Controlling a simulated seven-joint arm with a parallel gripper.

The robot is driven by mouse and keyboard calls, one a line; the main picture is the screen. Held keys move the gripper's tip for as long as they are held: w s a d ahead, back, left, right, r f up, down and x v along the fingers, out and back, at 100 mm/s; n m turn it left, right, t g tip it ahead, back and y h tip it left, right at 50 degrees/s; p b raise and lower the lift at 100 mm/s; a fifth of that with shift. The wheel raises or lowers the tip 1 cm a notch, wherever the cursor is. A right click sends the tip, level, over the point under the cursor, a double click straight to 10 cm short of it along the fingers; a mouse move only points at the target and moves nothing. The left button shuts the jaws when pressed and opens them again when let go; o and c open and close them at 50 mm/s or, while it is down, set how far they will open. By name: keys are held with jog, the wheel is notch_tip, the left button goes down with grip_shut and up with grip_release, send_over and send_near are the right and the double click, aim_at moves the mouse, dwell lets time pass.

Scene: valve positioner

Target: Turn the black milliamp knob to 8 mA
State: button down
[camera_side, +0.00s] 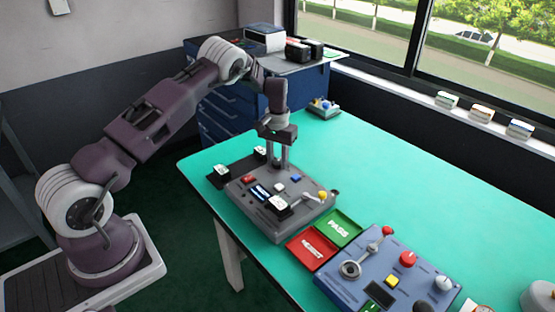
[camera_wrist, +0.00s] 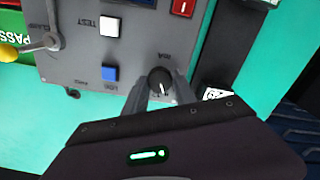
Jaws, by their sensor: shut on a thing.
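The black milliamp knob (camera_wrist: 160,80) sits on the grey valve positioner box (camera_wrist: 65,67), near one edge, with a "mA" label beside it. A white pointer line on the knob points down and slightly right in the wrist view; I cannot read a scale. My gripper (camera_wrist: 161,87) is shut on the knob, one finger on each side. In the side view my gripper (camera_side: 277,168) reaches straight down to the far part of the box (camera_side: 309,213), and its fingers hide the knob.
The box also carries a white TEST button (camera_wrist: 110,26), a blue button (camera_wrist: 110,73), a red switch (camera_wrist: 183,7) and a yellow-tipped lever (camera_wrist: 40,42). Green PASS (camera_side: 339,228) and red (camera_side: 313,249) trays and a blue control panel (camera_side: 350,290) stand nearby.

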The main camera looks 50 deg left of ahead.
aim_at(278, 162)
jog(key=shift+r, duration=0.1)
dwell(0.4)
jog(key=c, duration=1)
grip_release()
notch_tip(278, 162, up, 7)
